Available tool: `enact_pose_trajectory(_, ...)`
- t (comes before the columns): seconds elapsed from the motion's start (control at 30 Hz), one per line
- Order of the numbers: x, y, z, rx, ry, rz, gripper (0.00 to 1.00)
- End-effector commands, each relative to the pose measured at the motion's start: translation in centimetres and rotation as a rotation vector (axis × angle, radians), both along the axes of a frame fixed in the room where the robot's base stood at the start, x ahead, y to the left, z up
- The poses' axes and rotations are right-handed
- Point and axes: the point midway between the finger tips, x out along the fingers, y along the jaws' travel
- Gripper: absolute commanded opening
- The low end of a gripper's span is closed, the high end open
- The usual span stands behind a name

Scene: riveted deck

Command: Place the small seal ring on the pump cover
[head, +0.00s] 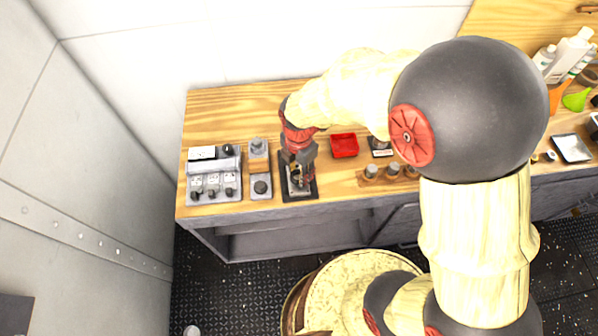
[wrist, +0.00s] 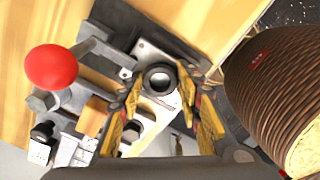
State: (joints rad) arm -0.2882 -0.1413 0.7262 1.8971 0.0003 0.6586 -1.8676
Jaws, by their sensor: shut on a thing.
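My gripper (head: 297,172) points down over a dark pad (head: 311,194) near the front edge of the wooden bench. In the wrist view the gripper's yellow fingers (wrist: 160,80) are closed on a small black ring, the seal ring (wrist: 150,85). A round grey centre shows inside the ring. Beneath it is a pale metal plate with holes, apparently the pump cover (wrist: 147,50), lying on the dark pad. The fingers hide part of the plate. I cannot tell whether the ring touches it. In the head view the ring is too small to make out.
A red tray (head: 344,146) is right of my gripper. Grey control boxes (head: 213,190) with knobs stand left. A red ball knob (wrist: 51,67) rises close by in the wrist view. Several round pieces stand in a wooden rack (head: 371,182) on the right. Bare bench lies behind.

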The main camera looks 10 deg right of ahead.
Motion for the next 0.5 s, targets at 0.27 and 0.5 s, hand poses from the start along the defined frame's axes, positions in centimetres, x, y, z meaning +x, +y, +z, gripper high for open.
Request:
enact_pose_trajectory(0.27,-0.02,-0.02,-0.34,-0.001,0.001,0.0,0.2)
enact_pose_trajectory(0.5,-0.02,-0.02,-0.26,-0.001,0.001,0.0,0.48)
